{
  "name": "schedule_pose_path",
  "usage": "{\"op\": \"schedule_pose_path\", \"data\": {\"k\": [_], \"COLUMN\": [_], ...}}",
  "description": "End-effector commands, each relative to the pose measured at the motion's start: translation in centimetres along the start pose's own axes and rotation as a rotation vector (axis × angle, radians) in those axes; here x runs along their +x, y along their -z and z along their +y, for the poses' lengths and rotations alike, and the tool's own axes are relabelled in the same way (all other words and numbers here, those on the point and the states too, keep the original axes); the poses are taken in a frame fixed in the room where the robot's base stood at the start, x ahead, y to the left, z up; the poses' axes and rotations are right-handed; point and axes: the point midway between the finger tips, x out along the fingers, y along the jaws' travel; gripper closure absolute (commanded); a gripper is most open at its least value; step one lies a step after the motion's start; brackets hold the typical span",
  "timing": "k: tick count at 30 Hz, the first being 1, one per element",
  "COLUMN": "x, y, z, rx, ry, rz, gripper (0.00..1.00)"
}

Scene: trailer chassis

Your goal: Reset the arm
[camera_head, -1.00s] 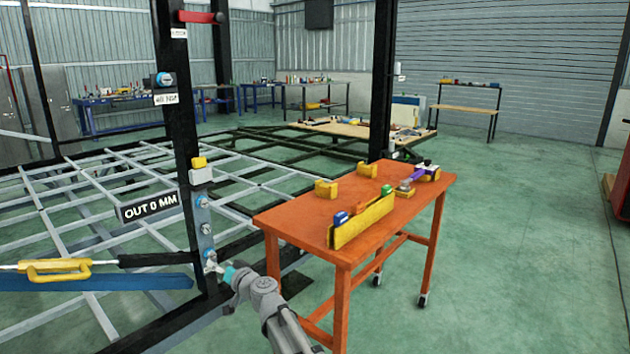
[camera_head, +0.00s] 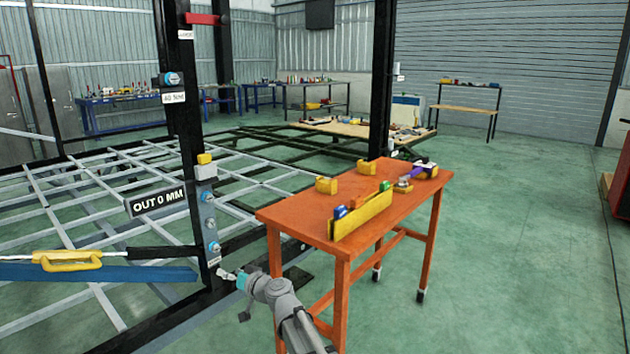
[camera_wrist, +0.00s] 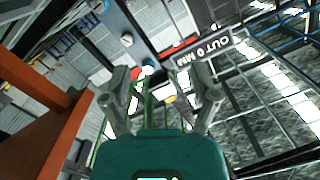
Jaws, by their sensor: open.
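My gripper (camera_head: 229,273) is at the end of my grey arm, low in the middle of the head view, left of the orange table and just right of the black post's lower end. In the wrist view my gripper (camera_wrist: 162,95) has its two grey fingers spread, with nothing seen between them. The black post (camera_head: 190,150) carries several blue round knobs, such as the lowest knob (camera_head: 214,247). A gap seems to lie between the fingertips and this knob. The sign reading "OUT 0 MM" (camera_head: 157,201) hangs beside the post and also shows in the wrist view (camera_wrist: 203,50).
The orange table (camera_head: 290,215) stands close right of my arm, with a yellow holder (camera_head: 362,217), two yellow blocks and a purple tool (camera_head: 425,170). The grey chassis frame (camera_head: 90,195) lies left. Green floor (camera_head: 530,240) is free at the right.

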Motion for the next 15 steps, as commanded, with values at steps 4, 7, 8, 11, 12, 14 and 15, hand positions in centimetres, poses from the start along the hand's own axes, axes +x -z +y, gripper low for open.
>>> {"op": "schedule_pose_path", "data": {"k": [4, 7, 8, 11, 12, 14, 15], "x": [-2.0, -3.8, -4.5, -7.2, -8.4, -10.3, -11.6], "y": [-1.0, -1.9, -2.3, -3.9, -4.6, -5.6, -6.3], "z": [0.9, 1.9, 2.2, 3.7, 4.4, 5.4, 6.1], "rx": [-0.014, -0.021, -0.023, -0.025, -0.022, -0.014, -0.007], "ry": [-0.002, -0.011, -0.016, -0.043, -0.060, -0.089, -0.112], "rz": [-0.067, -0.132, -0.157, -0.259, -0.303, -0.372, -0.418], "gripper": [0.23, 0.23, 0.23, 0.23, 0.23, 0.23, 0.23]}}
